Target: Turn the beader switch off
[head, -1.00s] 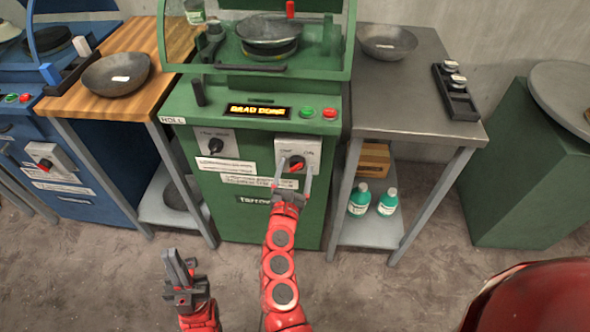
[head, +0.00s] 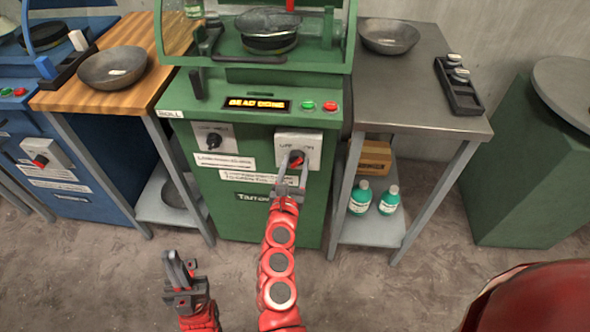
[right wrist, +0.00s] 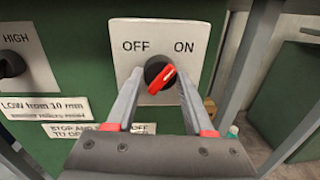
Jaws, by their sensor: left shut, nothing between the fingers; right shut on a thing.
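The beader is the green machine (head: 240,210) in the middle of the head view, with a lit display reading "BEAD DONE" (head: 256,104). Its switch is a black knob with a red bar (right wrist: 160,77) on a white plate (right wrist: 196,48) marked OFF on the left and ON on the right. The red bar slants from lower left to upper right, toward the ON side. My right gripper (head: 294,166) reaches the knob from the front, its fingers shut on the knob's two sides. My left gripper (head: 178,272) is shut and empty, low and left, well away from the machine.
Another dial (head: 212,141) sits left of the switch; green (head: 308,105) and red (head: 330,107) buttons are above. A wooden-topped table (head: 150,40) and blue machine (head: 80,150) stand left. A steel table (head: 430,125) with bottles (head: 388,201) below stands right.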

